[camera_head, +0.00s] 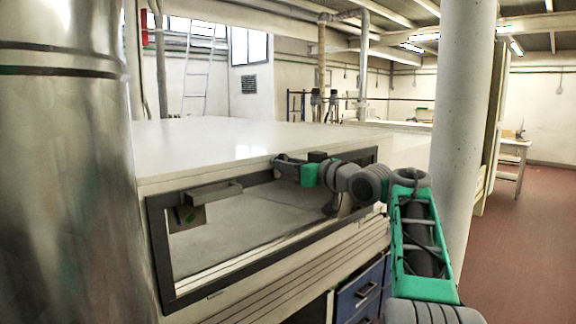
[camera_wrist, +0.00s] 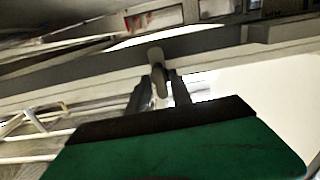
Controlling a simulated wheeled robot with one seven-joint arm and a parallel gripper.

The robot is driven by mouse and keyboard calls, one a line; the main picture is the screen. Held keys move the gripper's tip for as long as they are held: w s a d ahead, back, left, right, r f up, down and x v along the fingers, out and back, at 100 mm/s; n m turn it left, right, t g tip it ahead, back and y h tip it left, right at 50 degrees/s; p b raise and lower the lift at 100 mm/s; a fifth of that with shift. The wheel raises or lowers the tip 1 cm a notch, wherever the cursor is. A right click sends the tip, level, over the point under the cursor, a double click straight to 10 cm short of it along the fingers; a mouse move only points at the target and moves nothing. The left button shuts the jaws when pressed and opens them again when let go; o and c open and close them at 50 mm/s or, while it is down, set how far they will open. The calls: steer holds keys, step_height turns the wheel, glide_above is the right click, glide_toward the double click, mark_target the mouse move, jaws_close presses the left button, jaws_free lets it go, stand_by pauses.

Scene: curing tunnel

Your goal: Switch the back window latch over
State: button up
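A low window in a dark grey frame (camera_head: 158,255) is set in the side of the big white tunnel housing. My gripper (camera_head: 278,161) is at the upper bar of this frame, reached from the right. In the wrist view my gripper (camera_wrist: 160,82) has its two dark fingers on either side of a small grey upright latch tab (camera_wrist: 156,56). The tab stands against the dark bar, its lower end between the fingers. A narrow gap shows at the right finger.
A shiny metal cylinder (camera_head: 65,160) stands at the left and a white column (camera_head: 462,120) at the right. Blue drawers (camera_head: 358,295) are below. Red floor (camera_head: 525,245) is open at right.

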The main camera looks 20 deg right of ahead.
steer(key=shift+o, duration=0.9)
steer(key=b+v, duration=0.1)
steer(key=v, duration=0.6)
steer(key=shift+s, duration=0.35)
